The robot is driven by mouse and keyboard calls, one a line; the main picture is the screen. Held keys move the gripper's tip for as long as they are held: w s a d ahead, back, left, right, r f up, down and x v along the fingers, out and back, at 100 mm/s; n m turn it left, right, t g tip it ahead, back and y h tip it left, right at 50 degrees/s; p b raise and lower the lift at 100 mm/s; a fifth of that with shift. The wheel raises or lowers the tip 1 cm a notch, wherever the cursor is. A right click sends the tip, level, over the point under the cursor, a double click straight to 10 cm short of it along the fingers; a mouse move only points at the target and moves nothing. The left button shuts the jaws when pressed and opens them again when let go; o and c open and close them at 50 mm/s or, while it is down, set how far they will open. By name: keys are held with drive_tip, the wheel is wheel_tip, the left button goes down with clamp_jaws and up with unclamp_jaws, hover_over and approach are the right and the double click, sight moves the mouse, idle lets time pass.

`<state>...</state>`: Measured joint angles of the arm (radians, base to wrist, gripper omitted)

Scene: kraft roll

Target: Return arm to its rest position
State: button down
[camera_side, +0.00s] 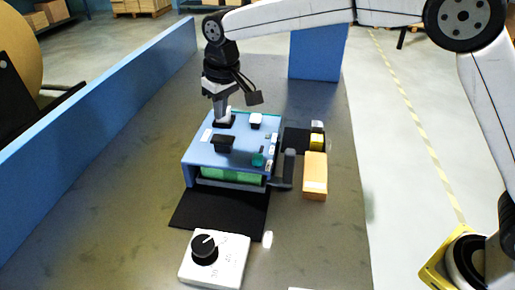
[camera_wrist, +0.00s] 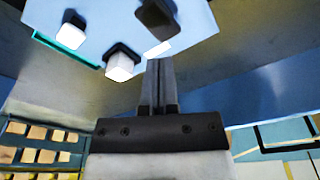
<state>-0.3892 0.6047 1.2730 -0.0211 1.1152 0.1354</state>
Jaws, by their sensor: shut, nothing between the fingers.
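My gripper (camera_side: 222,114) points down over the back left part of a blue-topped machine in the side view, by a dark-based white button there. I cannot tell whether the tips touch it. In the wrist view the two grey fingers of my gripper (camera_wrist: 156,66) are together with nothing between them. The machine's blue top (camera_side: 195,154) carries black and white buttons, a white label and a teal knob. The top also shows in the wrist view (camera_wrist: 105,14), with a white button (camera_wrist: 120,66) left of the fingers. My arm reaches in from the right.
A black mat (camera_side: 207,217) lies before the machine. A white dial box (camera_side: 228,270) stands nearer the camera. An orange block (camera_side: 315,178) sits to the right. A blue wall (camera_side: 85,117) runs along the left and a blue panel (camera_side: 317,55) stands behind. The grey table's front right is mostly clear.

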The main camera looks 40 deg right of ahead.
drive_tip(key=shift+d, duration=0.15)
